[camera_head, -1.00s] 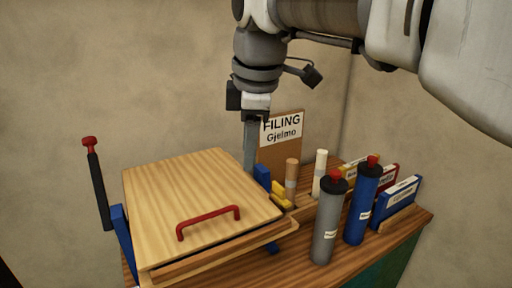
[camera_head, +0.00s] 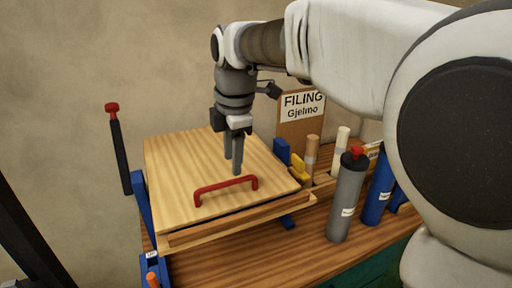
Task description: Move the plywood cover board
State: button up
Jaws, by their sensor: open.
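The plywood cover board (camera_head: 186,166) is a pale wooden sheet lying on a wooden frame (camera_head: 240,217) on the bench. A red bar handle (camera_head: 226,188) stands on it near its front edge. My gripper (camera_head: 233,170) points down over the board, just behind the handle in the picture. Its two fingers are apart with nothing between them. Whether the fingertips touch the board cannot be told. What lies under the board is hidden.
Blue clamps (camera_head: 142,205) flank the frame. A black bar with a red knob (camera_head: 118,150) rises at left.

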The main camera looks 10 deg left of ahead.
aim_at(232, 181)
jog(key=f, duration=0.3)
jog(key=w+f, duration=0.1)
jog(key=f, duration=0.1)
jog(key=shift+a+f, duration=0.3)
jog(key=shift+f, duration=0.05)
grip_shut()
dwell(1.1)
